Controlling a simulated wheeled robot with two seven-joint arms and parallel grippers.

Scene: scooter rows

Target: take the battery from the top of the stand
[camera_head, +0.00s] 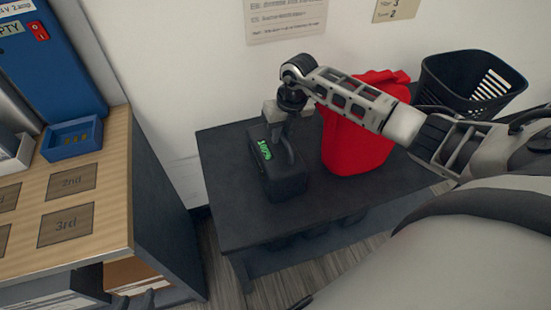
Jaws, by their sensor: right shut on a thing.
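The black battery (284,180), with green lit characters on its top, is upright on the dark top of the stand (228,165). My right gripper (284,135) reaches down from above and is shut on the battery's handle at its far end. Its fingers partly hide the handle. I cannot tell whether the battery's base touches the stand. My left gripper (136,301) shows only as two dark tips, set apart, at the bottom edge. It is away from the battery, by the wooden cabinet.
A red bag (350,145) stands right of the battery, partly behind my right arm. A black basket (465,75) is at the back right. A wooden-topped cabinet (110,190) with labelled squares and a blue tray (72,138) is on the left. The stand's front left is clear.

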